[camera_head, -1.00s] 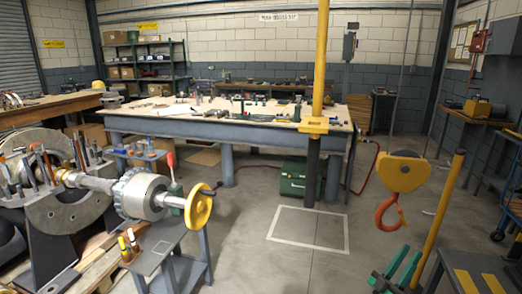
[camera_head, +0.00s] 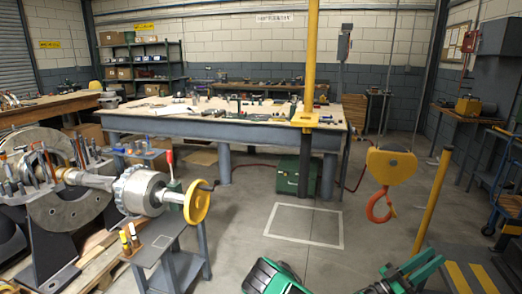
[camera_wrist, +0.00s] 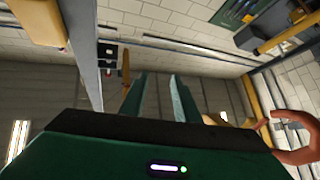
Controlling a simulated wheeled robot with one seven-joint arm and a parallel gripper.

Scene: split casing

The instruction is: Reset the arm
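My gripper (camera_wrist: 159,82) points away from the wrist camera. Its two green fingers stand apart with nothing between them. In the head view my green gripper (camera_head: 412,270) is low at the right, in front of the yellow post and below the orange hook. A green and black part of my arm (camera_head: 272,277) shows at the bottom middle. The arm between these parts is below the frame.
A yellow hoist block with an orange hook (camera_head: 379,208) hangs close by; the hook also shows in the wrist view (camera_wrist: 297,150). A yellow post (camera_head: 433,200) stands beside it. A casing with a shaft and yellow handwheel (camera_head: 198,202) is at left. Floor (camera_head: 250,225) is clear mid-frame.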

